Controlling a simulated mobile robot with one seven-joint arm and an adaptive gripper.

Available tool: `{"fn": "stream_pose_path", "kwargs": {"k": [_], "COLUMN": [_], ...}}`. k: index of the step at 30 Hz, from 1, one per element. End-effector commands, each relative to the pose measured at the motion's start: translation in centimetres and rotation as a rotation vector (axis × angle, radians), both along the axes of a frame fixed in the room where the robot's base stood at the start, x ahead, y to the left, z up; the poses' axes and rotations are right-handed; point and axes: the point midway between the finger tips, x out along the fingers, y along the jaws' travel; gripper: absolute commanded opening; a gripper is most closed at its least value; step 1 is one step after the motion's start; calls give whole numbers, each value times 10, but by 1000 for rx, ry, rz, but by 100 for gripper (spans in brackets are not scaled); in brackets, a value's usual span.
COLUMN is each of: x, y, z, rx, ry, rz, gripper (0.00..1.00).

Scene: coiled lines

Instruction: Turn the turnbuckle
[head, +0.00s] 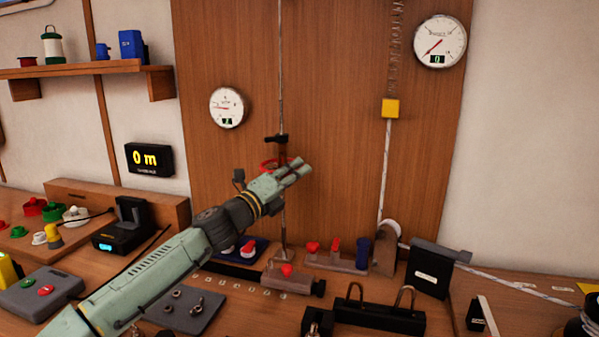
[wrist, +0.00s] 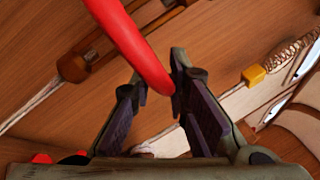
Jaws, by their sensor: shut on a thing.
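The turnbuckle (wrist: 122,38) is a brown, open-framed body on the vertical wire (head: 281,70) in front of the wooden panel. It lies slantwise in the wrist view, with a rounded brown end. My gripper hides part of the turnbuckle and ring in the head view. A black fitting (head: 276,139) sits just above.
A round gauge (head: 227,107) hangs left of the wire and another (head: 440,41) at upper right. A yellow block (head: 390,108) hangs on a second line at right. The bench below carries red-topped cleats (head: 335,248), a black rack (head: 378,315) and a grey plate (head: 187,310).

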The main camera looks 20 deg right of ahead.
Motion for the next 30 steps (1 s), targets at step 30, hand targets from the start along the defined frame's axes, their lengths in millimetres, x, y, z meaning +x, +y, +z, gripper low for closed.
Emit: {"fn": "stream_pose_path", "kwargs": {"k": [30], "x": [0], "y": [34], "z": [5], "rx": [-12], "ry": [2], "rz": [-718], "gripper": [0]}}
